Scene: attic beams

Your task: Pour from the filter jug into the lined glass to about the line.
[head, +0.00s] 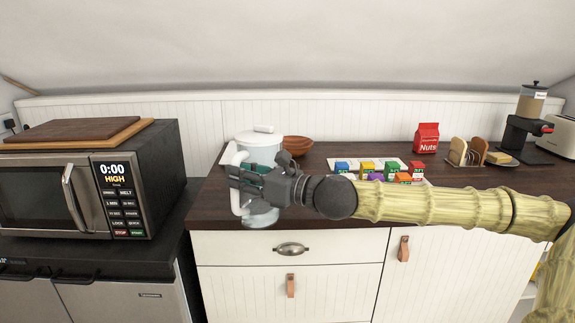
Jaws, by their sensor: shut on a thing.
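The filter jug (258,148) is a pale, see-through jug with a white lid and a white handle at its left. It looks upright at the left part of the dark counter, near the front edge. My gripper (240,181) reaches in from the right, in front of the jug, and is shut on it at the handle side. The gripper hides the jug's middle; a greyish clear lower part shows beneath it. I cannot tell whether its base touches the counter. I cannot make out the lined glass or its line; it may be hidden behind the jug or my arm.
A brown bowl (297,146) stands right behind the jug. Colourful small boxes (367,167) lie on a white sheet behind my arm. A red nuts packet (427,137), toast rack (467,152), coffee grinder (531,105) and toaster (561,137) stand right. A microwave (140,185) is left.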

